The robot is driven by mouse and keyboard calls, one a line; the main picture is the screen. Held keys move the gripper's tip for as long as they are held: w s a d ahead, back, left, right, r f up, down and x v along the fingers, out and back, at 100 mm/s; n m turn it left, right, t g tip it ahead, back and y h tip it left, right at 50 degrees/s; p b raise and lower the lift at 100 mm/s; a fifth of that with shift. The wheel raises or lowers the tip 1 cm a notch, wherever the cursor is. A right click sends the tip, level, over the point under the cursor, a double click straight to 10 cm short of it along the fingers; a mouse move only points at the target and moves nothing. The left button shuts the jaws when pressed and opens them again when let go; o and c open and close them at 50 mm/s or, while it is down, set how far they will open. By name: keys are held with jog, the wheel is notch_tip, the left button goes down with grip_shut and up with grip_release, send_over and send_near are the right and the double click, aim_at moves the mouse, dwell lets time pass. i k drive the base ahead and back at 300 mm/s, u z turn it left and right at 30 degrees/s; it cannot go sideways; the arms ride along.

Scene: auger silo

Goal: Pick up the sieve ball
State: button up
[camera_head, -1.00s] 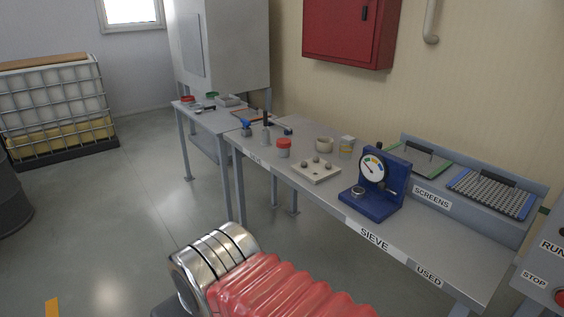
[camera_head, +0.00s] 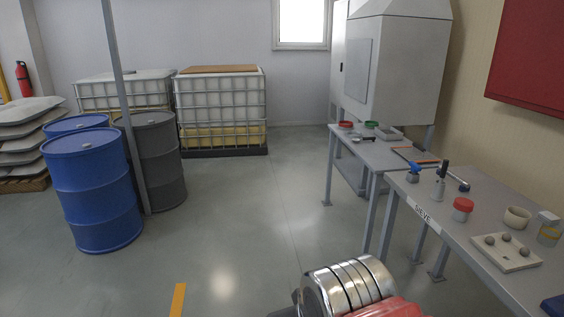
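Three small grey balls (camera_head: 489,240), which look like the sieve balls, sit on a cream tray (camera_head: 508,264). The tray lies on the grey table labelled SIEVE (camera_head: 461,234), at the right edge of the view. My arm shows at the bottom, with chrome rings and a red ribbed sleeve, left of the table and apart from the balls. My gripper itself is not in view.
A red-lidded jar (camera_head: 462,210), a cream cup (camera_head: 516,218) and bottles stand near the tray. A second table (camera_head: 385,152) stands behind. Blue drum (camera_head: 93,190) and grey drum (camera_head: 158,165) stand left; the middle floor is clear.

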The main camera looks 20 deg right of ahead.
aim_at(490, 241)
jog(key=z, duration=0.3)
jog(key=i, duration=1.35)
jog(key=z, duration=1.35)
jog(key=i, duration=0.9)
jog(key=z, duration=0.6)
